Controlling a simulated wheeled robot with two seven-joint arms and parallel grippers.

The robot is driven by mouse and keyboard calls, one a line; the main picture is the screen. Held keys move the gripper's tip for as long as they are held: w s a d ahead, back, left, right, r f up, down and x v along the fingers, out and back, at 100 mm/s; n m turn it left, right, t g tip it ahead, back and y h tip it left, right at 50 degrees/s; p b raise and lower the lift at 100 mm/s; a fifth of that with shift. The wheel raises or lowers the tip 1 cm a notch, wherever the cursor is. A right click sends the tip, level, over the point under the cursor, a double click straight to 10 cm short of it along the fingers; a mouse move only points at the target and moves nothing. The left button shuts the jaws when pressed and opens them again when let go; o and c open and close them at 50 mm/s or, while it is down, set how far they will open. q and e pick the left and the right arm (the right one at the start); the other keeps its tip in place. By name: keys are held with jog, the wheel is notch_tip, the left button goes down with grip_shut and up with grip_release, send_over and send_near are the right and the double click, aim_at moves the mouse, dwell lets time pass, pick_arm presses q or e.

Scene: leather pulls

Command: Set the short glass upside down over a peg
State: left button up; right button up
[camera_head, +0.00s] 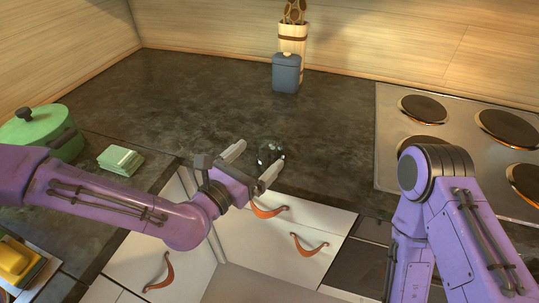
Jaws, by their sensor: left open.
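A small, dark, see-through object that looks like the short glass (267,154) stands near the front edge of the dark counter. My left gripper (261,152) is open, with its two pale fingers at the near side of the glass, one to its left and one at its lower right. I cannot tell whether a finger touches it, or which way up it is. I make out no peg in this view. My right arm comes in at the lower right, but its gripper does not show.
A blue lidded jar (286,75) and a utensil holder (293,38) stand at the back. A stove (388,125) is on the right. A green pot (38,128), green stacked pieces (120,160) and a yellow object (18,262) are on the left. The middle counter is clear.

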aim_at(261, 154)
pick_arm(q)
jog(key=p+x, duration=0.1)
jog(key=x, duration=0.4)
jog(key=shift+s+d+r+p, duration=0.1)
jog(key=shift+p, duration=0.3)
jog(key=shift+w+d, duration=0.15)
jog(key=shift+w, duration=0.1)
jog(key=shift+s, duration=0.1)
jog(key=c, duration=1.3)
